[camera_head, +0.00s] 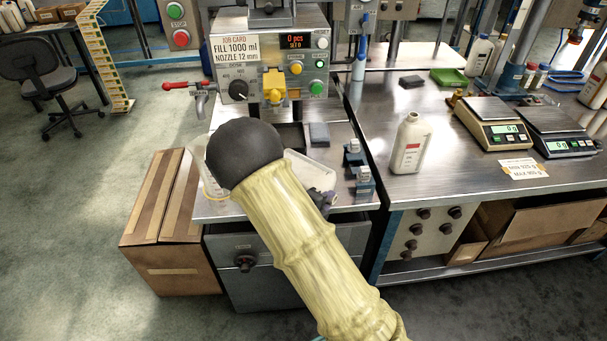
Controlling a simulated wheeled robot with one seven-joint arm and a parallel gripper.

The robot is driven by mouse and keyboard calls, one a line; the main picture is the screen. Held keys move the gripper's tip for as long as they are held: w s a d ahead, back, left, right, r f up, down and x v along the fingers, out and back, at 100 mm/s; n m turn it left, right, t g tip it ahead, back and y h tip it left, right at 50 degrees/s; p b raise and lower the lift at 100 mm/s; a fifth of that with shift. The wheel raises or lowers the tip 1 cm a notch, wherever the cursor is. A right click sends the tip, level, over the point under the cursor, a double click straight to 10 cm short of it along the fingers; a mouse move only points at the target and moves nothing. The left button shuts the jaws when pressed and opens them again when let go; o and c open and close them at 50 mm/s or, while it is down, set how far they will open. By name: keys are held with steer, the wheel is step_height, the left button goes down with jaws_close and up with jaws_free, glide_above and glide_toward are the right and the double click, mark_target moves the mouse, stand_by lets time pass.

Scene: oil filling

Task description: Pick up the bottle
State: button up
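A white bottle (410,145) with a printed label stands upright on the metal bench to the right of the filling machine. Its neck looks uncapped. Nothing touches it. My arm, in a pale yellow sleeve with a dark round joint, crosses the middle of the view to the bottle's left. A small dark part (322,203) shows beside the sleeve and may be my gripper; its fingers cannot be made out, and the sleeve hides the rest. The filling machine (270,60) bears a job card (233,49) reading "FILL 1000 ml, NOZZLE 12 mm".
Two scales (492,134) (560,146) and a paper note (523,168) lie right of the bottle. Small blue-grey fixtures (364,180) stand at the left bench's right edge. More bottles (478,55) stand farther back. Bare bench surrounds the bottle. A cardboard box (160,215) stands on the floor.

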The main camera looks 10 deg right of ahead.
steer(key=shift+w+d+f, duration=0.3)
steer(key=shift+w+d, duration=0.15)
jaws_close()
step_height(320, 180, up, 10)
stand_by(0.7)
stand_by(0.4)
